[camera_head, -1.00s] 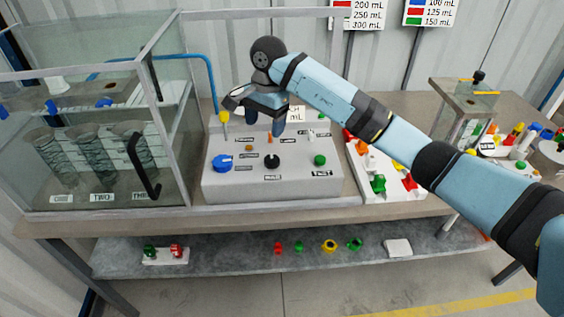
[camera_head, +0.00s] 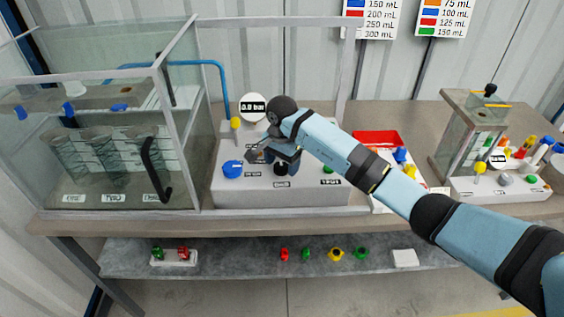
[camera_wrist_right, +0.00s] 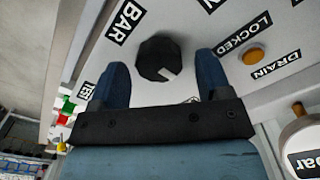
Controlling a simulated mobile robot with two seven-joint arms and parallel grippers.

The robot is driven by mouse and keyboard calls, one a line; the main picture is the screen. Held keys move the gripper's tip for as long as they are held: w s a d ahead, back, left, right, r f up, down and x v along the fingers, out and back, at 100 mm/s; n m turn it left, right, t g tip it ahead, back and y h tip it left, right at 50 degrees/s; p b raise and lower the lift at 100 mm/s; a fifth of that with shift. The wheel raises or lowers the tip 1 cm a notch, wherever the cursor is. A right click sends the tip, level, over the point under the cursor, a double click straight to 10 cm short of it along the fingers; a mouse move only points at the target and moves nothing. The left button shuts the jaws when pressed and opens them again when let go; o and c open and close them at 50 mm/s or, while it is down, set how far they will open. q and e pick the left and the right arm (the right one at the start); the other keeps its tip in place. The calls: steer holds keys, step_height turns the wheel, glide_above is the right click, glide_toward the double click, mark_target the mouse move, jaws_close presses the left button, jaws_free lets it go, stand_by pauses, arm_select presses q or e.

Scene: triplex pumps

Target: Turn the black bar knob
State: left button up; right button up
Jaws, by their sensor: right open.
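The black bar knob (camera_head: 281,170) is on the sloped grey control panel (camera_head: 228,190), partly hidden by my right gripper in the head view. In the right wrist view it is a dark faceted knob (camera_wrist_right: 157,57) with a white mark, beside a BAR label (camera_wrist_right: 124,22). My right gripper (camera_head: 277,158) is open just over the knob. In the wrist view its two blue fingers (camera_wrist_right: 162,65) are on either side of the knob, with gaps between. Whether they are level with it, I cannot tell. My left gripper is out of view.
A blue knob (camera_head: 232,170) is left of the black one, and a yellow-topped lever (camera_head: 235,125) is behind it. An orange button (camera_wrist_right: 254,56) by the DRAIN label is close to the right finger. A glass tank (camera_head: 110,150) stands at the left.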

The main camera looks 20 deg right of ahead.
steer(key=shift+f, duration=0.2)
steer(key=c, duration=0.9)
